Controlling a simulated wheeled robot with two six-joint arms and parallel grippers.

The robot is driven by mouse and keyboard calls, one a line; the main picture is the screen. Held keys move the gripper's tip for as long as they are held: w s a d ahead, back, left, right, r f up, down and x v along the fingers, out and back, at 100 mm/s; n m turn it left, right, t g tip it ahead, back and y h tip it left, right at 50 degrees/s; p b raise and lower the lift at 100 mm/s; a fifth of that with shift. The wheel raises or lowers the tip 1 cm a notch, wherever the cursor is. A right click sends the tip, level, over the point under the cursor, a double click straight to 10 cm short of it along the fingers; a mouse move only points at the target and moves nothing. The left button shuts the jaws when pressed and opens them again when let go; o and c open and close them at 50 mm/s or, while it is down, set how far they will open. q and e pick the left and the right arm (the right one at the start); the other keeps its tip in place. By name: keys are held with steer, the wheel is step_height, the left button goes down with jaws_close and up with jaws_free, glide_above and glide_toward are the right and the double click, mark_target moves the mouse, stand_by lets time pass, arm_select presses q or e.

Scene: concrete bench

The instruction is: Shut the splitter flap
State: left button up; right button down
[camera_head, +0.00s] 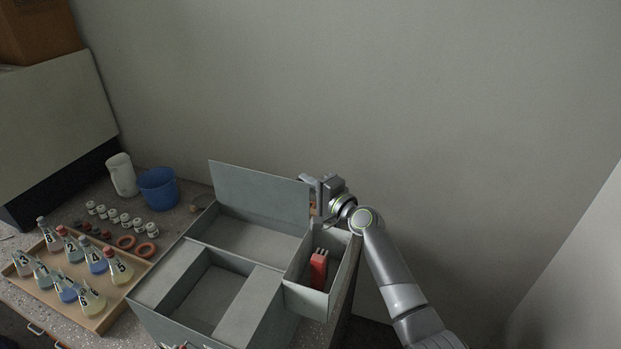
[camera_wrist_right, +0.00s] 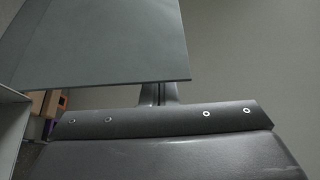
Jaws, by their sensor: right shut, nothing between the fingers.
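The splitter flap (camera_head: 258,190) is a grey-green panel standing raised, nearly upright, at the back of a grey box (camera_head: 172,285) on the bench. Below it is an open, empty compartment. My right gripper (camera_head: 312,186) is shut and empty at the flap's right end, just behind or beside its edge; I cannot tell if they touch. In the right wrist view the flap (camera_wrist_right: 100,45) fills the upper left, and the shut fingers (camera_wrist_right: 158,95) show close to its lower right corner. My left gripper is not in view.
A side bin (camera_head: 310,298) on the box's right holds a red object (camera_head: 318,268). To the left stand a wooden tray (camera_head: 128,298) of numbered flasks, several small white-topped jars, orange rings (camera_head: 146,249), a blue bucket (camera_head: 158,190) and a white jug (camera_head: 122,175). A wall rises behind.

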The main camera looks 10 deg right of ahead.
mark_target(298, 200)
steer(key=s+n+b, duration=0.1)
steer(key=b, duration=0.1)
steer(key=shift+a+t+b, duration=0.3)
steer(key=shift+a+b, duration=0.05)
steer(key=s+a+n+b, duration=0.1)
steer(key=b, duration=0.2)
steer(key=s+a+n+y+b, duration=0.1)
steer(key=n+b, duration=0.1)
steer(key=b, duration=0.1)
steer(key=s+a+n+t+y+b, duration=0.1)
steer(key=s+b, duration=0.1)
steer(key=b, duration=0.2)
steer(key=shift+s+f+n, duration=0.1)
steer(key=shift+f+n, duration=0.2)
steer(key=shift+n, duration=0.1)
steer(key=shift+s+a+n+y+b, duration=0.15)
steer(key=shift+s+n+y+b, duration=0.1)
steer(key=shift+n+y+b, duration=0.05)
steer(key=shift+s+a+f+b, duration=0.25)
steer(key=shift+s+a, duration=0.2)
steer(key=shift+s, duration=0.15)
steer(key=shift+s+a+f+b, duration=0.1)
steer(key=shift+s+a+b, duration=0.1)
steer(key=shift+s+a, duration=0.3)
steer(key=shift+s, duration=0.15)
steer(key=shift+d+r, duration=0.1)
